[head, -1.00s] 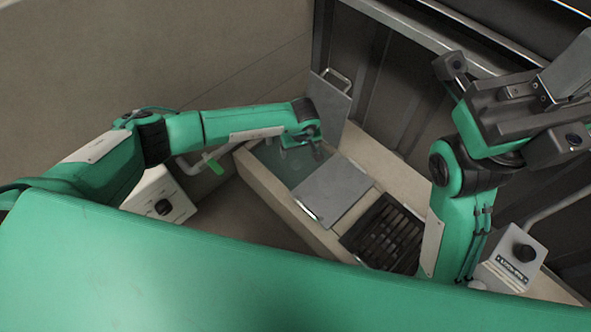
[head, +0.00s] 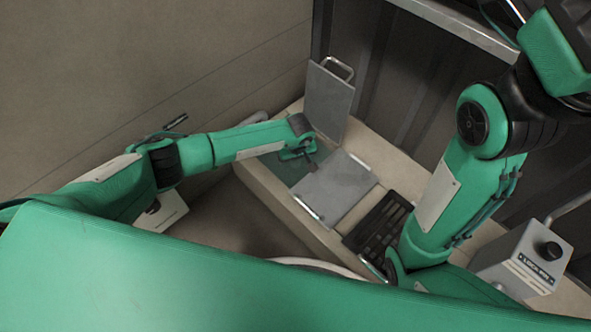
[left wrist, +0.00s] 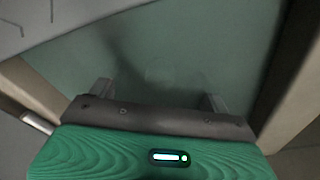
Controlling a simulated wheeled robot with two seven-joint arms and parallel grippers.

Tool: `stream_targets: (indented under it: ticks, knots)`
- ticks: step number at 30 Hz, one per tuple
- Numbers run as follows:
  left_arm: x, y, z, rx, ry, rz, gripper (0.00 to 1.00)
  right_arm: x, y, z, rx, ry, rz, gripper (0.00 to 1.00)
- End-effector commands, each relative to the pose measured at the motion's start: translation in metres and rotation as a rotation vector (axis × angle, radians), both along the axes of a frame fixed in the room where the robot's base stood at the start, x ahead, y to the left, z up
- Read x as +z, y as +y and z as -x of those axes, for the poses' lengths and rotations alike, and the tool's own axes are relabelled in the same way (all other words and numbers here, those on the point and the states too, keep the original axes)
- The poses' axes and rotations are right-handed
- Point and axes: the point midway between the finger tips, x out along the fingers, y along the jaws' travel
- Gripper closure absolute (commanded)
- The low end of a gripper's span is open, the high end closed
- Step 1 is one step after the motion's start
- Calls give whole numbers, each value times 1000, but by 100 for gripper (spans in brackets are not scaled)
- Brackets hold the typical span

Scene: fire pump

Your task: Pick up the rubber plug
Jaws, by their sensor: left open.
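I cannot make out the rubber plug in either view. A tank of murky teal liquid (head: 276,166) lies under my left gripper (head: 306,152) in the head view. In the left wrist view the open fingers of my left gripper (left wrist: 157,97) stand wide apart with nothing seen between them, pointing into the tank's teal interior (left wrist: 215,45). A faint pale patch (left wrist: 158,75) shows beyond the fingers; I cannot tell what it is. A dark shadow falls across the interior. My right arm rises at the right, and its gripper is out of frame.
A grey plate with a handle (head: 335,188) lies right of the tank opening. Another handled plate (head: 328,101) stands upright behind it. A dark grated tray (head: 378,226) sits further right. A grey control box with a black knob (head: 527,256) stands at the right. A wall bounds the left.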

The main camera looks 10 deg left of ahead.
Motion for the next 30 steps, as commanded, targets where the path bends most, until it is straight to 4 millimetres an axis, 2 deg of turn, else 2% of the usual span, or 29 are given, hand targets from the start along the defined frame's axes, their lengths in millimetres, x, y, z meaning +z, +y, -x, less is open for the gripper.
stream_targets:
  ticks: [2,10,11,18,20,30]
  knots:
    - [-7,0,-1,1,0,0,21,-2,-1,1,2,-5,-4,100]
    - [-7,0,-1,0,0,0,21,0,-1,2,3,-5,-5,100]
    - [-7,0,-1,0,0,0,23,0,-1,2,3,-5,-5,100]
    - [-7,1,-1,0,0,0,70,0,-1,2,3,-5,-5,100]
    - [-7,0,-2,0,-1,0,78,0,-1,2,3,-5,-5,100]
    - [0,1,-2,0,-1,0,78,4,-1,2,2,-7,-6,100]
